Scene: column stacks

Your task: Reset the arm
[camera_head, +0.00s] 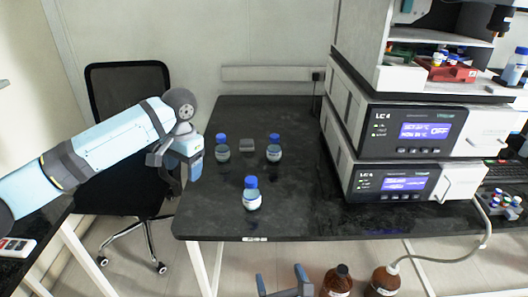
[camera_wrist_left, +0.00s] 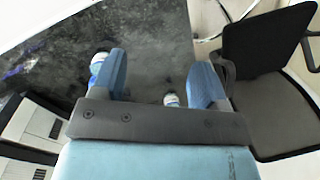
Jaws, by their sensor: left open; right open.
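My left gripper (camera_head: 190,168) hangs at the left edge of the black table (camera_head: 310,215), left of the bottles and apart from them. It is open; in the left wrist view its two blue fingers (camera_wrist_left: 160,78) are spread with nothing held. Three blue-capped bottles stand upright on the table: a back left bottle (camera_head: 222,153), a back right bottle (camera_head: 274,154) and a front bottle (camera_head: 252,200). Two bottles show in the left wrist view, one by the left finger (camera_wrist_left: 97,66) and one between the fingers (camera_wrist_left: 171,100). My right gripper (camera_head: 284,283) is open and empty at the bottom edge.
Stacked LC instruments (camera_head: 395,150) stand on the right of the table. A black chair (camera_head: 128,85) is behind my left arm. Brown bottles (camera_head: 336,282) stand below the table front. The table's middle front is clear.

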